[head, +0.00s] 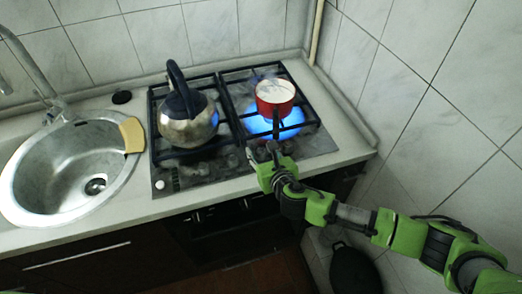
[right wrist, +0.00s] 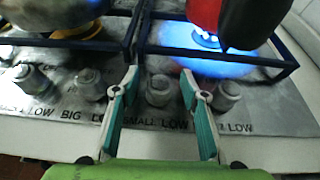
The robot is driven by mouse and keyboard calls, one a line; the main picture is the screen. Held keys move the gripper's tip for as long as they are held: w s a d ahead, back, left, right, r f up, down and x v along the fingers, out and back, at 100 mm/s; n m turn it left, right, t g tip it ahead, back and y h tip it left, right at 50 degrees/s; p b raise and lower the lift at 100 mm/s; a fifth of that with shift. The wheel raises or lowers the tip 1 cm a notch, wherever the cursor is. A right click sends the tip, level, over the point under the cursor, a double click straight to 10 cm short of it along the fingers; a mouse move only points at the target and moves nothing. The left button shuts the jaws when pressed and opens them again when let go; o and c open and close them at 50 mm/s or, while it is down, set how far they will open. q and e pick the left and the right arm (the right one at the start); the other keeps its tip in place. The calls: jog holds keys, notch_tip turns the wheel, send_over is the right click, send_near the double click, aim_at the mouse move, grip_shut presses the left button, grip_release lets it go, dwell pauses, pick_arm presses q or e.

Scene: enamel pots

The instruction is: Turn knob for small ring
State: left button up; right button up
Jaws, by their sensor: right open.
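The stove's front edge carries a row of metal knobs. In the right wrist view one knob (right wrist: 160,91) stands between the two fingers of my right gripper (right wrist: 160,78), near the printed word SMALL. The fingers are open on either side of it, with gaps visible. Another knob (right wrist: 226,97) is just right of the right finger, and more knobs (right wrist: 90,85) are to the left. In the head view my right gripper (head: 261,151) is at the stove's front edge and hides some knobs. A blue flame (head: 262,122) burns under the red pot (head: 275,98). My left gripper is not in view.
A steel kettle (head: 188,126) stands on the left of the stove's black grate (head: 229,105). A sink (head: 40,170) with a yellow sponge (head: 132,135) is farther left. A tiled wall (head: 430,110) is close on the right. The red pot's dark handle points toward the front.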

jog(key=c, duration=1.1)
jog(key=shift+c, duration=0.2)
jog(key=shift+a, duration=0.1)
jog(key=shift+r+m+t+h+p, duration=0.1)
jog(key=shift+m+t+h+p, duration=0.2)
jog(key=shift+m+h+p, duration=0.4)
jog(key=shift+m+h, duration=0.9)
jog(key=shift+h, duration=0.1)
jog(key=m+h, duration=0.2)
jog(key=h, duration=0.1)
jog(key=shift+m+g+h+b, duration=0.6)
jog(key=shift+m+h+b, duration=0.05)
jog(key=shift+m+h, duration=1.35)
